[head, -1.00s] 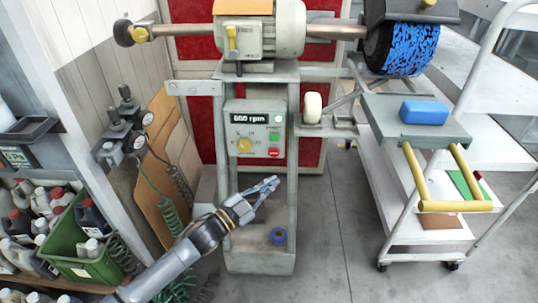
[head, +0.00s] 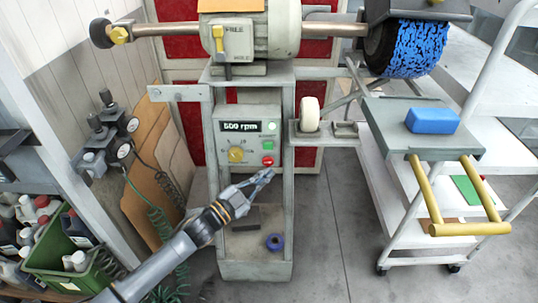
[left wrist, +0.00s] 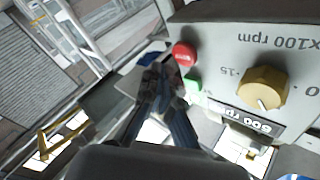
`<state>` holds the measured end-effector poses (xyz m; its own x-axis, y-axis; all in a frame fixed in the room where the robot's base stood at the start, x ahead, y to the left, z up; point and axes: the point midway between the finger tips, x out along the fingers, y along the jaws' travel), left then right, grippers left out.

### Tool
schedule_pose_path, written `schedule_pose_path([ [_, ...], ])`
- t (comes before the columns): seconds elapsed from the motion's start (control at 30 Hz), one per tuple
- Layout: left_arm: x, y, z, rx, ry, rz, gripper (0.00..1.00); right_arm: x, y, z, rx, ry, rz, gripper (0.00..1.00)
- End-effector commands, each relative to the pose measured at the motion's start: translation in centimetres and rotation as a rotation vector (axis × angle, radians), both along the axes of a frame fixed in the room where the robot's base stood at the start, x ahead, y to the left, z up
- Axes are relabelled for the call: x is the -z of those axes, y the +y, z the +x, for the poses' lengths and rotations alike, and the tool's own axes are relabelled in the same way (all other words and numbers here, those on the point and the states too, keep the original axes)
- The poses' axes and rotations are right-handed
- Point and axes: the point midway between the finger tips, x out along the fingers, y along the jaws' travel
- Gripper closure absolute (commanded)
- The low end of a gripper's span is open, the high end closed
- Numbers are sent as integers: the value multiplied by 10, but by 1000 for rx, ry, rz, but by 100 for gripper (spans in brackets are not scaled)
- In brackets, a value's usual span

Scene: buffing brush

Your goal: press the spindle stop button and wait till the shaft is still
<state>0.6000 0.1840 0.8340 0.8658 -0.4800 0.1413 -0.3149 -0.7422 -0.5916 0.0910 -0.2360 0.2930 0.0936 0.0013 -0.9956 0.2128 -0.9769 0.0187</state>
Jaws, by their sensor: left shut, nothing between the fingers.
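The grey control box (head: 235,112) on the machine's column carries a red stop button (head: 267,161), a green button (head: 268,144), a yellow dial (head: 236,155) and a lit rpm display (head: 240,127). The shaft (head: 335,29) carries a blue brush wheel (head: 405,50). My right gripper is out of view.
A trolley (head: 475,135) stands at the right, near a grey shelf with a blue block (head: 432,120) and yellow rails (head: 425,195). A green crate of bottles (head: 60,250) is at lower left. A blue-purple roll (head: 274,242) lies on the machine's base.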

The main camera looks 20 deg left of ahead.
Motion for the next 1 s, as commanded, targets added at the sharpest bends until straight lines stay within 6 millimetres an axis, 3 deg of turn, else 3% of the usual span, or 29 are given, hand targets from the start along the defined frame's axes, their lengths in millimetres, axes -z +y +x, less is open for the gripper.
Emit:
schedule_pose_path([
  [0.2, 0, 3, 4, -2, 0, 0, 100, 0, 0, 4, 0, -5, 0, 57],
  [0.57, 0, 3, 4, -2, 0, 0, 100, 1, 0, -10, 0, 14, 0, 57],
  [1.0, 0, 3, 4, -2, 0, 0, 100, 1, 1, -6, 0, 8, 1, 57],
])
